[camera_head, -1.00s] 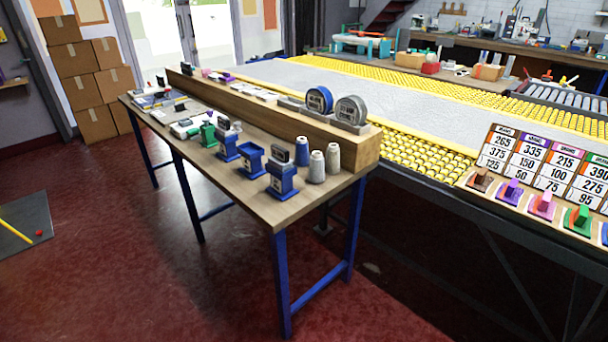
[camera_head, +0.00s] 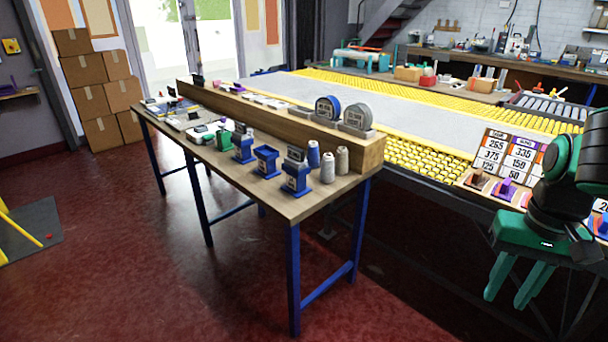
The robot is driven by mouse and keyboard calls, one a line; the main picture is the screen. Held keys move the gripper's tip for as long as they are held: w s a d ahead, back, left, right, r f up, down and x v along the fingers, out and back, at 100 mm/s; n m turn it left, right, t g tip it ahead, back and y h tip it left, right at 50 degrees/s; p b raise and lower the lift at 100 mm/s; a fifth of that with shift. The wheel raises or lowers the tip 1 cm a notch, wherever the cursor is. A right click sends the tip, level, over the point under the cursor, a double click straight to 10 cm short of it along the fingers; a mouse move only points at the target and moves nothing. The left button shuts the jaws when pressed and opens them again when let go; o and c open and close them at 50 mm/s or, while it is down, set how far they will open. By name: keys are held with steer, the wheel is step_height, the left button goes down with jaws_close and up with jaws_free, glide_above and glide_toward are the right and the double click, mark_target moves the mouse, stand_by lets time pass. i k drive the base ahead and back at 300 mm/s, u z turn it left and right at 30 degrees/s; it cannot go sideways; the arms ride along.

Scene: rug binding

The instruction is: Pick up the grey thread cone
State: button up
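Two pale thread cones stand upright near the right end of the long wooden table (camera_head: 250,192). The front one looks light grey (camera_head: 328,168), and the one just behind it to the right is a slightly warmer grey (camera_head: 342,160). At this size I cannot surely tell which is the grey thread cone. A blue thread cone (camera_head: 313,154) stands just behind and to their left. My gripper (camera_head: 506,300) is green, with two fingers pointing down and a gap between them. It is open and empty, right of the table and well apart from the cones.
Small blue devices (camera_head: 296,174) stand beside the cones on the left. A yellow roller conveyor (camera_head: 430,148) and a number board (camera_head: 510,152) lie behind. The red floor before the table is clear.

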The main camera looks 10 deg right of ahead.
mark_target(328, 166)
steer(key=u, duration=0.1)
steer(key=i, duration=1)
steer(key=z, duration=0.1)
